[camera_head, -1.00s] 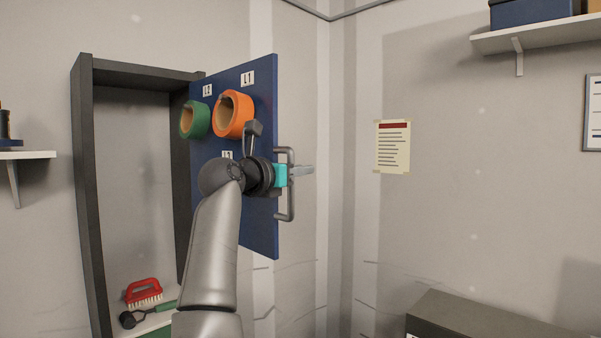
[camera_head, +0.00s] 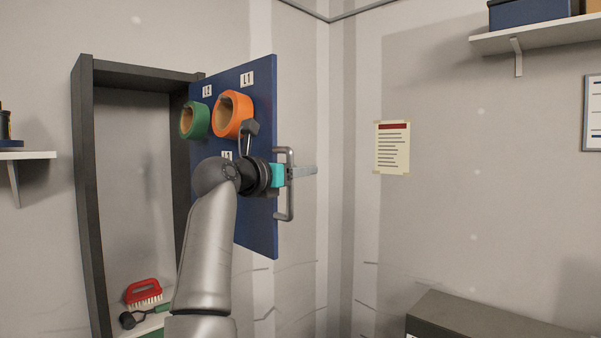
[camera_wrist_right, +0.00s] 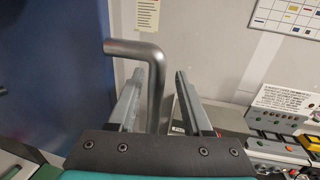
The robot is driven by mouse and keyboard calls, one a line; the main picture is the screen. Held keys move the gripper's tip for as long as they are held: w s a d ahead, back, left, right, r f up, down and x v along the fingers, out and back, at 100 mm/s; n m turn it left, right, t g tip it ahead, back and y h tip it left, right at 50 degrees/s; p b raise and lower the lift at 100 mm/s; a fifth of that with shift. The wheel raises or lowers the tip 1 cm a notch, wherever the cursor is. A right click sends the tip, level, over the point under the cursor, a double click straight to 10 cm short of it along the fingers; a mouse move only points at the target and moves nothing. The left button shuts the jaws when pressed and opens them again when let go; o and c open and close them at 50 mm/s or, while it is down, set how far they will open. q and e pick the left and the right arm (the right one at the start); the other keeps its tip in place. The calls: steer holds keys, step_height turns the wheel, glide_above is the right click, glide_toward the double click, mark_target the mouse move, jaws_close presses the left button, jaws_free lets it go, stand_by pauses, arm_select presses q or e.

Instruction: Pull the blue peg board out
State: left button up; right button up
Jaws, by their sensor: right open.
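The blue peg board (camera_head: 262,130) stands out from the dark cabinet frame in the head view, its edge towards the corner. A green ring (camera_head: 195,120) and an orange ring (camera_head: 233,114) hang on it. A grey bar handle (camera_head: 290,205) is fixed to its right edge. My right gripper (camera_head: 312,171) is at the handle, its fingers pointing right past the bar. In the right wrist view, the handle (camera_wrist_right: 155,85) lies between the two open fingers (camera_wrist_right: 159,73), nearer the left one. The board (camera_wrist_right: 55,70) fills the left side there. My left gripper is not in view.
The tall cabinet frame (camera_head: 85,200) is open at left, with a red brush (camera_head: 143,291) low inside. A grey box (camera_head: 480,322) is at lower right. Wall shelves are at far left (camera_head: 28,155) and upper right (camera_head: 545,35).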

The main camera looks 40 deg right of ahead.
steer(key=b+v, duration=0.4)
steer(key=v, duration=1)
